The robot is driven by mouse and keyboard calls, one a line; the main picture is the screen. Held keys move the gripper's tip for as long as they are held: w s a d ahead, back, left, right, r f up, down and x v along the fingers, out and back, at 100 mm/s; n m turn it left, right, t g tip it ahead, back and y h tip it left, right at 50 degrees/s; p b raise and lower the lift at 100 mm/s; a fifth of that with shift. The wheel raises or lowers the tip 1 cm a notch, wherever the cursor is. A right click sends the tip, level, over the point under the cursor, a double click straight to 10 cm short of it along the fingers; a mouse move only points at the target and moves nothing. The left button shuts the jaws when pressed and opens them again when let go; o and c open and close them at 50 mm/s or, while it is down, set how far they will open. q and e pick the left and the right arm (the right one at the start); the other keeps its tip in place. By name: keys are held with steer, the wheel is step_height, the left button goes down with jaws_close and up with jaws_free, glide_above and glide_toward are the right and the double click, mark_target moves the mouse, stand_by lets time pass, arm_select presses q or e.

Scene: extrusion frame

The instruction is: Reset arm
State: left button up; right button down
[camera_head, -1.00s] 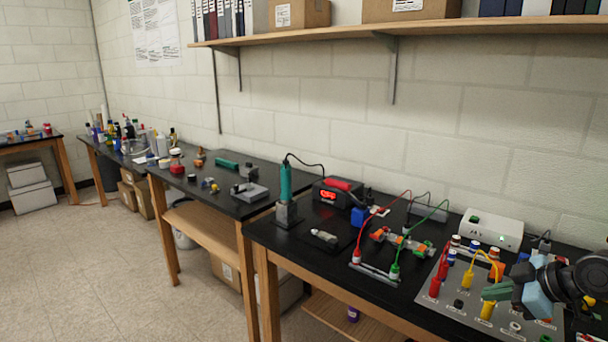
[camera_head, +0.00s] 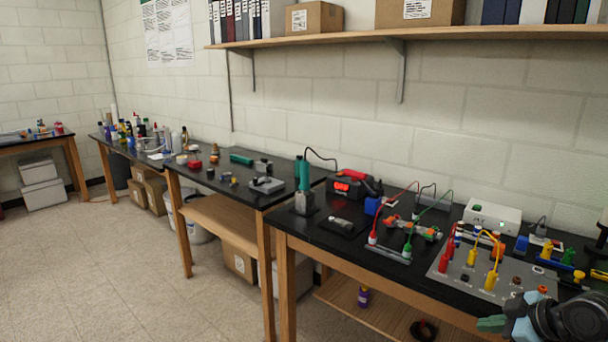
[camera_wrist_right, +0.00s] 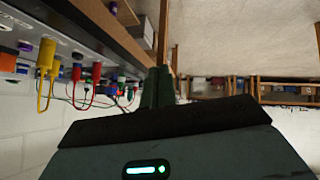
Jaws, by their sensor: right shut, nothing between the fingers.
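My right gripper (camera_head: 492,324) shows at the bottom right of the head view, with green fingers and a dark and light-blue body. It is in front of the bench's front edge, clear of the grey panel with plugs (camera_head: 478,278). Its green fingers also show in the right wrist view (camera_wrist_right: 157,86), closed together with nothing between them. My left gripper is not in view.
The black bench (camera_head: 330,233) carries a soldering station (camera_head: 352,186), a green-handled iron in a stand (camera_head: 303,190), a white box (camera_head: 491,221), and red, green and yellow leads. A shelf (camera_head: 420,33) runs above. Floor at left (camera_head: 110,270) is clear.

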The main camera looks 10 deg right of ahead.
steer(key=s+a+f+m, duration=0.1)
steer(key=s+a+f, duration=0.3)
steer(key=f, duration=0.4)
steer(key=s+a+f+m+h, duration=0.1)
steer(key=s+a+f, duration=0.2)
steer(key=s+f, duration=0.3)
steer(key=s+a+f+m, duration=0.2)
steer(key=s+a+f, duration=0.15)
steer(key=f, duration=0.55)
steer(key=s+a+f+m, duration=0.1)
steer(key=s+a+f, duration=0.1)
steer(key=s+a, duration=0.3)
steer(key=s+a+f, duration=0.2)
steer(key=s+a, duration=0.3)
steer(key=a, duration=0.6)
steer(key=shift+s+a+f+m+t, duration=0.3)
steer(key=shift+a+m, duration=0.1)
steer(key=shift+s, duration=0.1)
